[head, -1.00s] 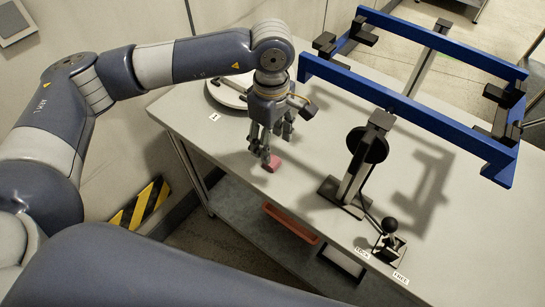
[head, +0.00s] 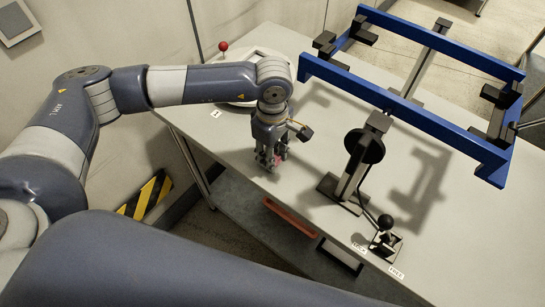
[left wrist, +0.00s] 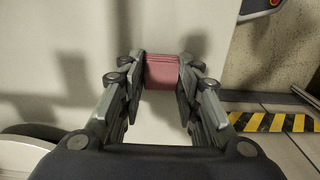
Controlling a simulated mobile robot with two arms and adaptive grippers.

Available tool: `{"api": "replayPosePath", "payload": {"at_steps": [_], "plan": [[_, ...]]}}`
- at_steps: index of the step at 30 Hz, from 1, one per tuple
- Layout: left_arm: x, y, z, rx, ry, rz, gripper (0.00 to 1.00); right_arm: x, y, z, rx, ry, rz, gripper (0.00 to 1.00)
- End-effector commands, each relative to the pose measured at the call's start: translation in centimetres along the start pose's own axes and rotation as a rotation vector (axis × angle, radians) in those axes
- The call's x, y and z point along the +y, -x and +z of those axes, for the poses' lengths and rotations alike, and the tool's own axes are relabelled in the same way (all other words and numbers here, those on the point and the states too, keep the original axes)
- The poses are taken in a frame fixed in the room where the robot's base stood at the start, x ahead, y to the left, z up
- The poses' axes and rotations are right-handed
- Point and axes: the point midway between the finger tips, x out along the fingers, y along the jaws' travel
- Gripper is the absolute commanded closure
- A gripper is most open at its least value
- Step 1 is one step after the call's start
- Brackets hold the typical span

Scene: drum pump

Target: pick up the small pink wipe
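The small pink wipe (left wrist: 162,72) is between the two fingertips of my left gripper (left wrist: 163,75) in the left wrist view, filling the gap between them. In the head view, my left gripper (head: 270,165) points down at the near left part of the table, and a little pink of the wipe (head: 277,161) shows between its fingers, which hide the remainder. The fingers appear shut on its sides. I cannot tell whether it is clear of the tabletop. My right gripper is not in view.
A blue frame (head: 410,100) on a dark post stands right of the gripper. A black-knobbed lever (head: 385,224) is at the table's near edge. The table (head: 450,255) is clear at the right.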

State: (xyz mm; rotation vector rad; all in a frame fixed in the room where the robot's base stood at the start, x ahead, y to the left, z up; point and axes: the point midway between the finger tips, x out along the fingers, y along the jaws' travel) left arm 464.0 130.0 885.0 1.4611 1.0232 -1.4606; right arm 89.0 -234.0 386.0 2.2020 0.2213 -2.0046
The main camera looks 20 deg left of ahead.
Motion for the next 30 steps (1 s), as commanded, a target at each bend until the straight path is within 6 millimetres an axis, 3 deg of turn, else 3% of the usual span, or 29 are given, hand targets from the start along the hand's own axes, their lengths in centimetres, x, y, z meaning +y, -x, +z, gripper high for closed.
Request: {"api": "replayPosePath", "payload": {"at_steps": [14,22,30], "plan": [[0.0,0.3,0.0,0.000,0.000,0.001,0.81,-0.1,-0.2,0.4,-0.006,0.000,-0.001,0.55],[0.1,3.4,0.0,0.001,-0.001,0.005,0.81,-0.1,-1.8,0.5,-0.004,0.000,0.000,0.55],[-5.4,3.7,3.1,0.000,-0.007,0.001,0.81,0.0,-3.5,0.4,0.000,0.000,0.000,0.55]]}}
